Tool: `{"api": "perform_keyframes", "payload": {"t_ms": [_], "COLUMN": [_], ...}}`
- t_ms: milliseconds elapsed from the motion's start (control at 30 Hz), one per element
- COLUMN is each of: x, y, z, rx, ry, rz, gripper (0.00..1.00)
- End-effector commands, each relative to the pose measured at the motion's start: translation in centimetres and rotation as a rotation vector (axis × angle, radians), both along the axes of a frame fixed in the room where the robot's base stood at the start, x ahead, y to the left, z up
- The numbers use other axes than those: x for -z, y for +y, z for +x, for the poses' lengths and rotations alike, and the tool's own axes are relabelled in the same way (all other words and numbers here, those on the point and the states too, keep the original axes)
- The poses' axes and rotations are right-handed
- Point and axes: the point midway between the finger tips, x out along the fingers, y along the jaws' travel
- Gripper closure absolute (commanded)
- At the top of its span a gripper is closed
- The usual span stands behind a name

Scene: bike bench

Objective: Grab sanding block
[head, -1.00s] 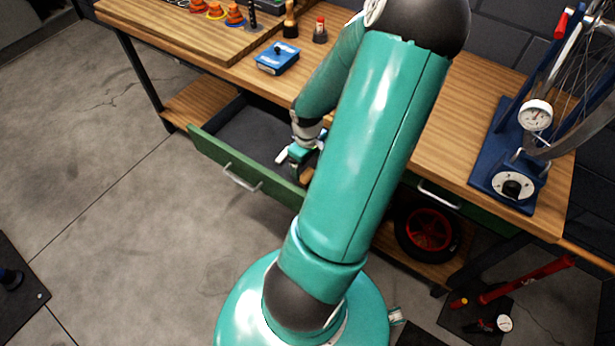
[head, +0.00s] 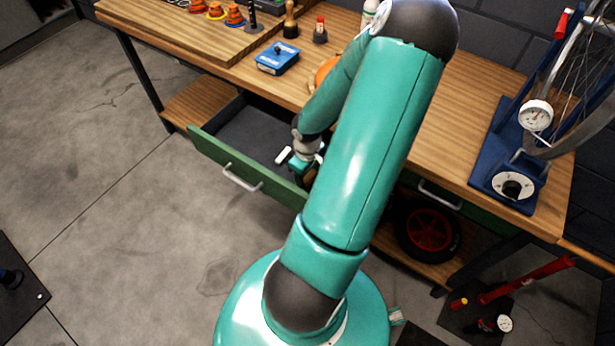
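My gripper (head: 298,164) is low inside the open green-fronted drawer (head: 240,168), at its right end. One pale finger points left; the rest is hidden by my own arm, so I cannot tell whether it is open or shut. No sanding block can be clearly made out. A small dark brownish patch shows just under the gripper, but I cannot tell what it is. The visible left part of the drawer's dark floor looks empty.
The wooden bench (head: 455,148) holds a blue box (head: 277,58), a red-capped bottle (head: 320,30), an orange object (head: 325,72) partly behind my arm, and a blue wheel stand (head: 510,150) at right. A red-rimmed wheel (head: 428,232) sits below.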

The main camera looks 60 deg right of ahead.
Motion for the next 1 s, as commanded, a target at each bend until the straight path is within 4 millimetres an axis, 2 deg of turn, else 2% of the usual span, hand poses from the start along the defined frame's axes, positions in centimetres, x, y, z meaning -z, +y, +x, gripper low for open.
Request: {"api": "perform_keyframes", "payload": {"t_ms": [300,467,567,900,1000], "x": [-0.1,-0.7,-1.7,-7.9,-9.1], "y": [0.0,-0.1,-0.1,-0.1,-0.1], "z": [0.0,0.0,-0.1,-0.1,-0.1], "rx": [0.000,0.002,0.003,0.002,0.003], "ry": [0.000,-0.001,0.000,0.001,0.002], "rz": [0.000,-0.002,-0.004,-0.004,-0.003], "gripper": [0.66,0.66,0.66,0.66,0.66]}}
